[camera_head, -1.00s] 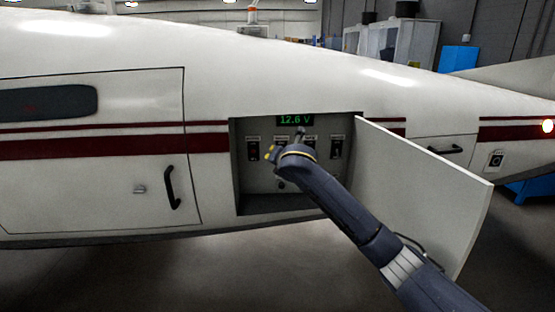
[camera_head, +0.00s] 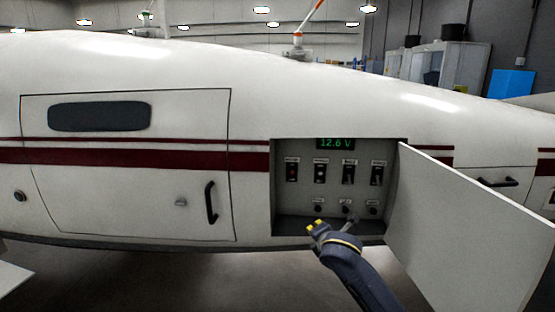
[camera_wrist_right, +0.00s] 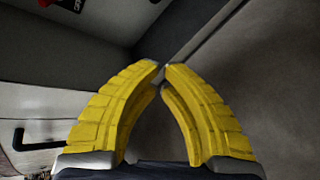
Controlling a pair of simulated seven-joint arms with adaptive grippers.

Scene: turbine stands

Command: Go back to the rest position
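My right gripper (camera_head: 317,226) shows in the head view in front of the lower edge of an open compartment. Its yellow fingers also show in the right wrist view (camera_wrist_right: 162,68), where their tips come together with nothing seen held. The compartment holds a switch panel (camera_head: 334,192) with a green 12.6 V display (camera_head: 336,143), a row of several switches and a row of knobs below. The gripper is below the switches; whether it touches the compartment edge I cannot tell. My left gripper is not in view.
The open compartment door (camera_head: 462,235) stands out to the right of my right arm. The white fuselage (camera_head: 250,90) fills the view, with a closed door and black handle (camera_head: 211,203) at left. Dark floor lies below. Cabinets (camera_head: 450,72) stand far behind.

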